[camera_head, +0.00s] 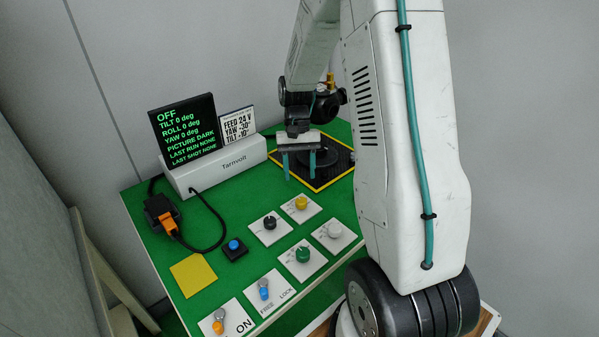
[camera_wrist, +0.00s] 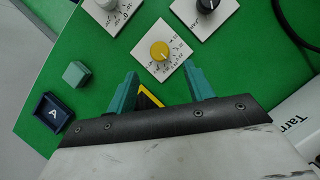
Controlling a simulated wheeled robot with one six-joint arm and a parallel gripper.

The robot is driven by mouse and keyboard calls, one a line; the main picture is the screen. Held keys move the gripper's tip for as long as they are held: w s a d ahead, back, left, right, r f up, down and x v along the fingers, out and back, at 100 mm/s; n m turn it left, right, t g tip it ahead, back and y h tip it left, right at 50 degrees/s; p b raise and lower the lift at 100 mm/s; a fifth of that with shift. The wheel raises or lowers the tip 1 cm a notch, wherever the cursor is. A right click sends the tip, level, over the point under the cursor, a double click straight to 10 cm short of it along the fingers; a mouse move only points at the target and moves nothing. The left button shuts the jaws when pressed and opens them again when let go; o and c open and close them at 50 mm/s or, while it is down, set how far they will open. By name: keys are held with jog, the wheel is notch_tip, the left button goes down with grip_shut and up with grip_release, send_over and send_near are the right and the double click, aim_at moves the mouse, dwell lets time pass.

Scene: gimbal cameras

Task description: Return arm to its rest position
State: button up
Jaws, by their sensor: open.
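My white arm (camera_head: 410,130) reaches down in the right half of the head view and hides part of the table. My gripper (camera_head: 301,176) hangs above the green table near the yellow-and-black bordered pad (camera_head: 330,180), with its two teal fingers apart. In the wrist view my gripper (camera_wrist: 165,85) is open with nothing between the fingers. The yellow knob (camera_wrist: 160,50) on its white plate lies just beyond the fingertips there; the yellow knob also shows in the head view (camera_head: 301,203).
A display (camera_head: 185,130) reading OFF stands on the white Tarnvolt unit (camera_head: 215,170), beside a sign (camera_head: 237,125). Several knobs, two switches (camera_head: 263,290) and a blue button (camera_head: 234,246) cover the front.

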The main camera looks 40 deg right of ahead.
jog(key=shift+s, duration=0.1)
jog(key=s, duration=0.1)
jog(key=s+a, duration=0.1)
jog(key=s+r, duration=0.1)
jog(key=shift+a+n+g, duration=0.15)
jog(key=shift+n+g, duration=0.15)
jog(key=s+a+r+n+t+h, duration=0.1)
jog(key=s+a+r+n+t, duration=0.2)
jog(key=s+a+r, duration=0.4)
jog(key=s+a+r+n+t+h, duration=0.1)
jog(key=s+a+r+n+t, duration=0.1)
jog(key=s+a+r, duration=0.5)
jog(key=s+r, duration=0.5)
jog(key=shift+s+a+n+t, duration=0.2)
jog(key=shift+s+n+t, duration=0.05)
jog(key=shift+n+t, duration=0.15)
dwell(0.6)
